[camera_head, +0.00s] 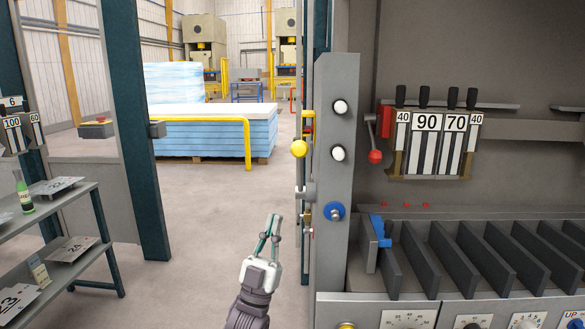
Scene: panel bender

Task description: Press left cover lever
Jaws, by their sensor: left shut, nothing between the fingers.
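The machine's grey post stands in the middle of the view. A lever with a yellow ball knob (299,149) shows at its left side, and a lever with a red ball knob (375,156) hangs from a red mount to its right. I cannot tell which of them is the left cover lever. My left gripper (274,217) is shut and empty, pointing up, in front of and left of the post. In the picture it is below the yellow knob and apart from both levers. My right gripper is out of view.
The post carries white knobs (339,107) and a blue knob (334,211). Numbered tools (427,145) hang at the right above a row of dark segments (455,260). A shelf (85,222) with plates stands at the left. The floor (205,220) between is clear.

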